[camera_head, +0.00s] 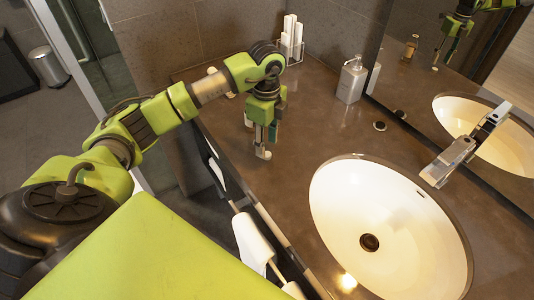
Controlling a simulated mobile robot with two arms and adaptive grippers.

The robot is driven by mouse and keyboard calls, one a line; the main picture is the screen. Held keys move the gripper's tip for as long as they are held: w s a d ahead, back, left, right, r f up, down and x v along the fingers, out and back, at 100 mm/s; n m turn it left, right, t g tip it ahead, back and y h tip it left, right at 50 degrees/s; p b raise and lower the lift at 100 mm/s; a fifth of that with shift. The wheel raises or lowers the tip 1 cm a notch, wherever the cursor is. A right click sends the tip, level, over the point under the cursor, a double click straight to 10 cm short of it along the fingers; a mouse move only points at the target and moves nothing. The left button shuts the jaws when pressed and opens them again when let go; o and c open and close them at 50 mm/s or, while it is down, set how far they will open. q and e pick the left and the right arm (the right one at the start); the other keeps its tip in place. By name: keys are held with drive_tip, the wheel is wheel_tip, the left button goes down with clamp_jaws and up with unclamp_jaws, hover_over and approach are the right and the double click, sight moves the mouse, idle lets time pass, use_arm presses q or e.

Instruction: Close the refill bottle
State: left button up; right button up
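My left gripper (262,140) points down over the counter's left part, left of the sink. Its fingers are seen nearly edge-on, so I cannot tell whether they are apart. A small pale piece (263,154) shows just below the fingertips; I cannot tell whether it is held or rests on the counter. A small amber bottle (411,46) shows only as a mirror reflection. I cannot tell which thing is the refill bottle. My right gripper is out of view.
The oval white sink (329,203) and its faucet (452,158) fill the right side. A holder with white rolls (291,38) stands in the back corner. A small round disc (380,126) lies near the mirror. The brown counter (318,130) between gripper and dispenser is clear. White towels (254,243) hang at the front edge.

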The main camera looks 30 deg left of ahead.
sight(267, 154)
use_arm(q)
drive_tip(key=f+p, duration=0.1)
drive_tip(key=f, duration=0.3)
drive_tip(key=shift+w, duration=0.2)
drive_tip(key=shift+c, duration=0.3)
drive_tip(key=c, duration=0.7)
